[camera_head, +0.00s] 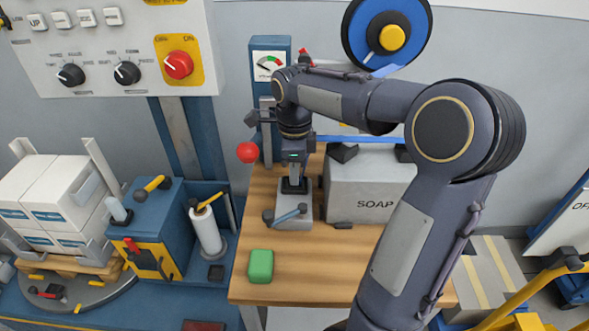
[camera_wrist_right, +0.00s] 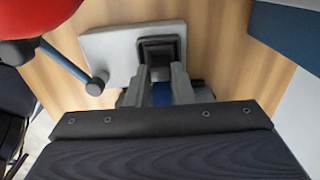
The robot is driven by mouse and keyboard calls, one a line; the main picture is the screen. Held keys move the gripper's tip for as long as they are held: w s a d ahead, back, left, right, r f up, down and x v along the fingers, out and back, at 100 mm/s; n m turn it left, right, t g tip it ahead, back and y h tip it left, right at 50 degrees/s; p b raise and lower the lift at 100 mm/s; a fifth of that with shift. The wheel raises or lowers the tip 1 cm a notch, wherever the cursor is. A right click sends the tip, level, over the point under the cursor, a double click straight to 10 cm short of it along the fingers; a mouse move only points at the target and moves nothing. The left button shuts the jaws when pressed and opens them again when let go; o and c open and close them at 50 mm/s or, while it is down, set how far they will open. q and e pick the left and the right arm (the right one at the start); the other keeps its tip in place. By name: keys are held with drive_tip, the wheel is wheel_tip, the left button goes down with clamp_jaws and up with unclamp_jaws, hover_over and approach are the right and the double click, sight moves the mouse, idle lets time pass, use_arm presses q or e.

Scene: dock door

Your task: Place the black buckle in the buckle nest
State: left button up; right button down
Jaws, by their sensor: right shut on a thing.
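My right gripper (camera_head: 294,172) points down over the wooden table and is shut on the black buckle (camera_head: 294,185). The wrist view shows the two grey fingers (camera_wrist_right: 160,75) with the dark, square buckle (camera_wrist_right: 160,50) at their tips. The buckle is at the top of a grey block with a blue lever, which looks like the buckle nest (camera_head: 294,224); its pale top also shows in the wrist view (camera_wrist_right: 108,52). I cannot tell whether the buckle is seated or just above it. My left gripper is not in view.
A grey SOAP box (camera_head: 366,187) stands right of the nest, with a blue strap across its top. A green block (camera_head: 261,266) lies at the table's front left. A red ball (camera_head: 248,152) on a lever is close left of my gripper. The table's front middle is clear.

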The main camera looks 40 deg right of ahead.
drive_tip(key=shift+f, duration=0.1)
drive_tip(key=c, duration=1.3)
unclamp_jaws()
drive_tip(key=shift+o, duration=0.2)
wheel_tip(320, 180, up, 12)
drive_tip(key=p, duration=0.2)
drive_tip(key=shift+s+a+f+n+t+y, duration=0.8)
drive_tip(key=shift+s+a+f+n, duration=1.35)
drive_tip(key=shift+s+n, duration=1.4)
drive_tip(key=shift+s+a+f+n+t+y, duration=0.45)
drive_tip(key=shift+s+a+f+n+t, duration=1.15)
drive_tip(key=shift+n, duration=3)
drive_tip(key=shift+s+a+f+n+t+y, duration=0.55)
drive_tip(key=shift+s+a+f+n, duration=1.4)
drive_tip(key=shift+s+a+n, duration=1.7)
